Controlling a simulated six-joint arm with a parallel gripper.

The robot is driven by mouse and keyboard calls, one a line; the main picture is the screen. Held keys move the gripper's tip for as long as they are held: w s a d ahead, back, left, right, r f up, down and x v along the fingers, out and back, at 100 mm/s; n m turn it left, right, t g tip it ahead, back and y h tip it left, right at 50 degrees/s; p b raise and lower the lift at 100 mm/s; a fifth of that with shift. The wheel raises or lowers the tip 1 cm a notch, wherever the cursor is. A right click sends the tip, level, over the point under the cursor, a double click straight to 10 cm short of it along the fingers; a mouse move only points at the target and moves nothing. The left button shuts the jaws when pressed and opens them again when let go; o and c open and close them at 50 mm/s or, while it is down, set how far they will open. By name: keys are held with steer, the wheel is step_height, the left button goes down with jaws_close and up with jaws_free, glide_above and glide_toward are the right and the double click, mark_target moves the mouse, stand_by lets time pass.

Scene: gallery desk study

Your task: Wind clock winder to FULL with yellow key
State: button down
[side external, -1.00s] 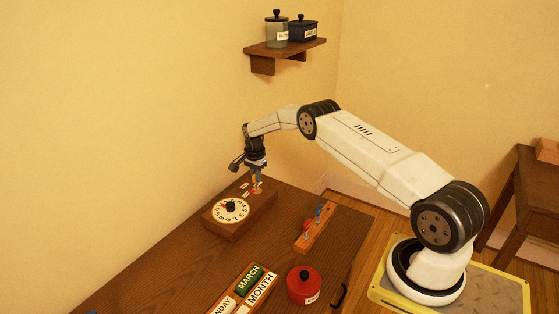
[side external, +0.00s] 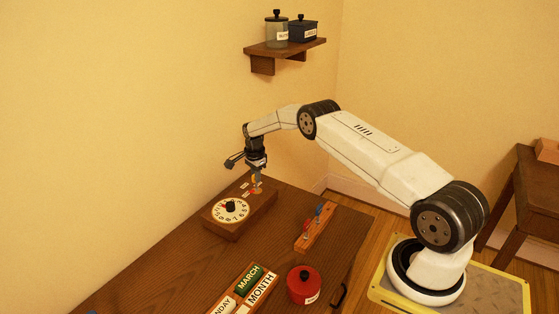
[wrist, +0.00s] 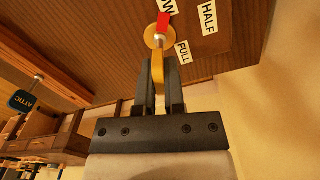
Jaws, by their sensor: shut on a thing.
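My gripper (side external: 257,172) is above the back right of the wooden clock box (side external: 258,211). In the wrist view its two fingers (wrist: 158,68) are shut on the yellow key (wrist: 157,80). The key's far end meets the round yellow winder (wrist: 154,36); whether it is fully seated I cannot tell. A red pointer (wrist: 163,21) sticks out from the winder toward a partly hidden label (wrist: 168,6) ending in W. The FULL label (wrist: 183,52) and the HALF label (wrist: 208,17) lie to the right.
A white numbered dial (side external: 229,212) with a black knob is on the box's left part. A wooden rack (side external: 316,238) with blue and red keys stands to the right. A red lidded pot (side external: 304,288) and calendar blocks (side external: 250,278) are in front. A wall shelf (side external: 285,49) holds two jars.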

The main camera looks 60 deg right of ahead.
stand_by(0.4)
steer(key=shift+m, duration=1.5)
steer(key=shift+m, duration=3)
